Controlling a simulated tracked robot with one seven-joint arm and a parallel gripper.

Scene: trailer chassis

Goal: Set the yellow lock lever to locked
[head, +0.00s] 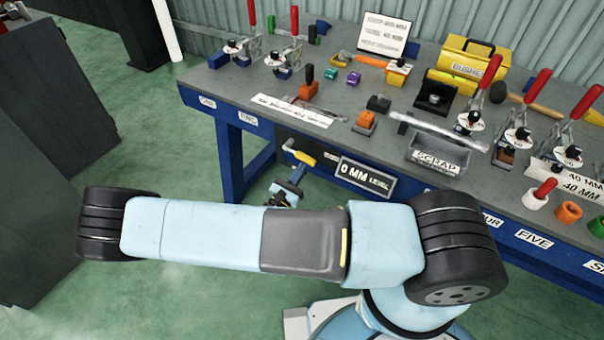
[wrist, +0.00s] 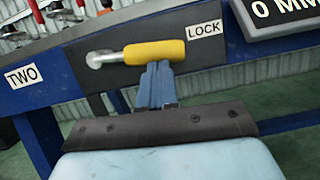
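The yellow lock lever (head: 303,158) is on the front of the blue workbench, left of the "0 MM LEVEL" sign. In the wrist view the yellow handle (wrist: 155,53) lies nearly level, with its metal pivot (wrist: 101,58) at the left and its free end pointing right towards the "LOCK" label (wrist: 204,30). My gripper (head: 291,184) is just below the lever in the head view. In the wrist view its blue fingers (wrist: 157,80) are close together, with tips at the handle's lower edge. Whether they touch it is unclear. Nothing shows between the fingers.
The "0 MM LEVEL" sign (head: 365,178) is close to the right of the lever, and a "TWO" label (wrist: 25,76) is to its left. The bench top (head: 225,85) carries clamps, coloured parts and a scrap bin (head: 437,153). Open green floor (head: 150,130) lies to the left.

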